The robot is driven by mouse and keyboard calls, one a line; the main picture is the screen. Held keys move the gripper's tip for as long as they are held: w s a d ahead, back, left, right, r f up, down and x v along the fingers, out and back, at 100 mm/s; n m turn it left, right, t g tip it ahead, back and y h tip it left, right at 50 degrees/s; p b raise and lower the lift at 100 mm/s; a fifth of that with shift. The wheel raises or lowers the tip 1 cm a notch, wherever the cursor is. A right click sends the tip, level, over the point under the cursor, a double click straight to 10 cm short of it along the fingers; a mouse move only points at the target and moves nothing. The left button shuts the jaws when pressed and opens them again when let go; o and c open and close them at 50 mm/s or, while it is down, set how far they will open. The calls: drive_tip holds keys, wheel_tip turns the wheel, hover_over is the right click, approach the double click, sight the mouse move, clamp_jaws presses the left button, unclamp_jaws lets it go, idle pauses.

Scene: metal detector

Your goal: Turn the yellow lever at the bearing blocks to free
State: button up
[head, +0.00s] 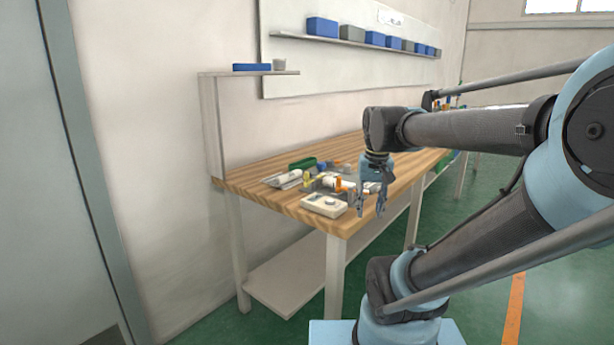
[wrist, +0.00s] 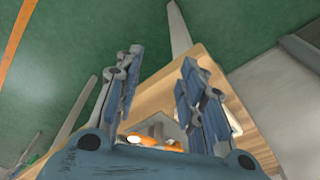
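A small yellow part (head: 307,182), perhaps the lever, stands among small parts on the wooden workbench (head: 285,206). It is too small to tell its position. Grey parts that may be the bearing blocks sit near a white cylinder (head: 329,184) with an orange end. My gripper (head: 371,208) hangs at the bench's front edge, right of these parts, fingers down. In the wrist view my gripper (wrist: 162,58) has its fingers apart with nothing held between them. An orange part (wrist: 134,138) and a grey part (wrist: 157,128) show low between the fingers; no yellow lever is visible there.
A cream box with a dial (head: 324,204) lies at the front of the bench. A green object (head: 303,164) is behind the parts. A small shelf (head: 245,73) stands at the back left. The bench's left front corner is clear.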

drive_tip(key=w+a+r+m, duration=0.1)
drive_tip(key=w+a+r, duration=0.8)
drive_tip(key=w+r, duration=0.45)
wheel_tip(320, 180, up, 4)
drive_tip(key=g, duration=0.2)
hover_over(307, 173)
drive_tip(key=shift+m, duration=0.4)
drive_tip(key=f, duration=1.6)
drive_tip(key=shift+w+a+f, duration=0.1)
drive_tip(key=shift+w+f, duration=0.25)
drive_tip(key=shift+c, duration=0.3)
clamp_jaws()
